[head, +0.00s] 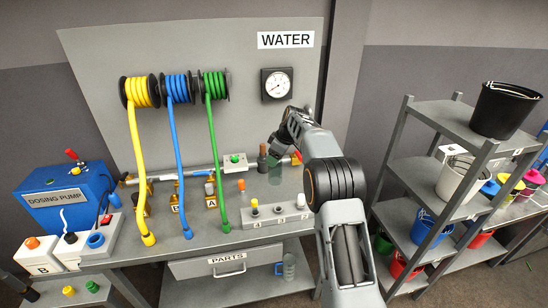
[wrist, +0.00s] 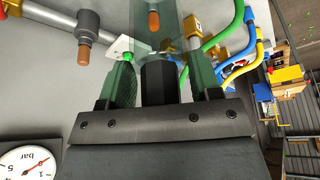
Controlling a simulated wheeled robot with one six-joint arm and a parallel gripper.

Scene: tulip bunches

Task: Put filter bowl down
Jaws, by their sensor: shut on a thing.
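The filter bowl (wrist: 152,42) is a clear, greenish cylinder in the wrist view. It stands out beyond my gripper (wrist: 162,75), whose two green-padded fingers are shut around its dark end. An orange-brown piece shows through or behind the clear wall; I cannot tell which. In the head view the bowl (head: 275,171) shows faintly under my gripper (head: 276,152), above the grey workbench (head: 200,215) and near the pipe line. My arm covers part of the bench's right side. I cannot tell whether the bowl touches anything.
A small orange-topped piece (head: 242,186) and a numbered block (head: 277,215) stand on the bench. Yellow, blue and green hoses hang from reels to the left. A blue dosing pump (head: 65,195) is at the far left. A shelf rack (head: 440,150) with buckets stands at right.

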